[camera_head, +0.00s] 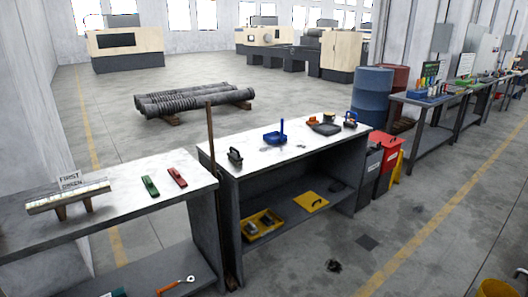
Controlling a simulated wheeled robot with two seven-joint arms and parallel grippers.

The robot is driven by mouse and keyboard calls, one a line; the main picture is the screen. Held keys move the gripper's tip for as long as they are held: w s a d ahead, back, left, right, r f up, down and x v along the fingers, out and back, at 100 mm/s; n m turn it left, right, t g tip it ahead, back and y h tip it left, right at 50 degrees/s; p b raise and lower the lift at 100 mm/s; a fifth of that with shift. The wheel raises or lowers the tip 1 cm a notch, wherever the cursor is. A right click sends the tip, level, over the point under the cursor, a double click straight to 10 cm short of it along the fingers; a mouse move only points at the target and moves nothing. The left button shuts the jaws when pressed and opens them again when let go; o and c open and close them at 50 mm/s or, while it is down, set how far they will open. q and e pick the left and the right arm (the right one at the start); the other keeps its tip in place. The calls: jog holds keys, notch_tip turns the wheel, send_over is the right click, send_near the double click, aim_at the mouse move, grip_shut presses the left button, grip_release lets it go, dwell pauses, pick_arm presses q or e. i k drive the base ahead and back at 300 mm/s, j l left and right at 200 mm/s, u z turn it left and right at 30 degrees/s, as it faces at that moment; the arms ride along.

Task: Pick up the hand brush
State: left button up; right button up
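I cannot single out the hand brush with certainty at this size. On the right workbench (222,172) lies a blue dustpan-like thing (272,138) with an upright blue handle. On the left workbench (110,212) lie a small green block-like thing (150,186) and a red one (177,177). Neither of my grippers shows in the head view.
A brown pole (211,135) stands between the benches. A yellow tray (262,224) lies on the right bench's lower shelf. Red and grey bins (390,150) and a blue barrel (371,95) stand right. The floor in front is largely clear.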

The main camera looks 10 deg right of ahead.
aim_at(235, 157)
jog(key=i+l+u, duration=0.1)
jog(key=i+l, duration=0.3)
jog(key=i+l+u, duration=0.1)
jog(key=i+l, duration=0.35)
jog(key=i+l+u, duration=0.1)
jog(key=i+l, duration=0.9)
jog(key=i+l+u, duration=0.15)
jog(key=i+l, duration=0.25)
jog(key=l, duration=0.15)
jog(key=i+l+u, duration=0.1)
jog(key=i+l, duration=0.3)
jog(key=l, duration=0.15)
